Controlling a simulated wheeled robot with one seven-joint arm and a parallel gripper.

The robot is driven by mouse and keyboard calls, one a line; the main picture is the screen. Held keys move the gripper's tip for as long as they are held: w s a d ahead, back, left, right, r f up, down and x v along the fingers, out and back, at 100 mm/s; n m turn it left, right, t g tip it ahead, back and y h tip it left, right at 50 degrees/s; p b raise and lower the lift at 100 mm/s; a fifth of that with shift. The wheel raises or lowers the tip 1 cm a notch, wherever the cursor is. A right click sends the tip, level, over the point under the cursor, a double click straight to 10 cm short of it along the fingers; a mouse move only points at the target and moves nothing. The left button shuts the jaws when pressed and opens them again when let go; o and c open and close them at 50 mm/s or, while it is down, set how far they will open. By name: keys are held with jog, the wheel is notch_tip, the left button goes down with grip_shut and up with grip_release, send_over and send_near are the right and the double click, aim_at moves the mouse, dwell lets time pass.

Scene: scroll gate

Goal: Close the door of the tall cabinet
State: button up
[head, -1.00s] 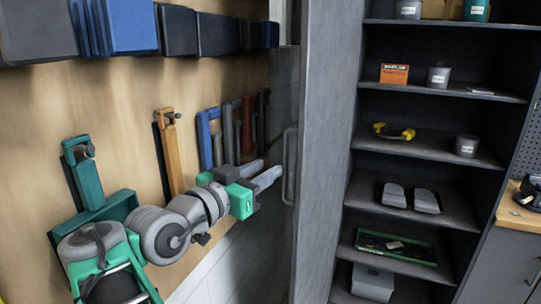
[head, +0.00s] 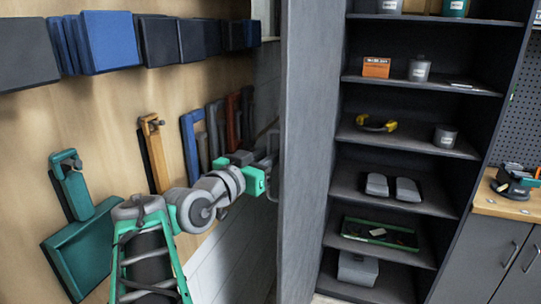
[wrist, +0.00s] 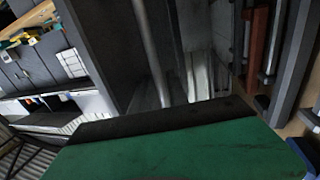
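The tall cabinet (head: 352,110) stands open, showing its dark shelves. Its door (head: 308,150) is a tall grey panel swung out on the left side of the opening. The door's vertical bar handle (head: 273,150) shows at the panel's left edge, partly hidden by my gripper. My gripper (head: 268,172) is at that handle, left of the door. In the wrist view the handle (wrist: 151,45) is a pale metal bar running down toward the green gripper body, which hides its lower end. The fingertips are hidden there and too small in the head view to show whether they are closed around the bar.
A wooden tool wall (head: 110,110) lies left of the door, with hanging tools and a row of blue and dark bins (head: 110,42). The shelves hold cups, boxes and trays. A workbench (head: 500,205) with a power tool stands at the right.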

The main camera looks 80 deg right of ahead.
grip_shut()
dwell(1.1)
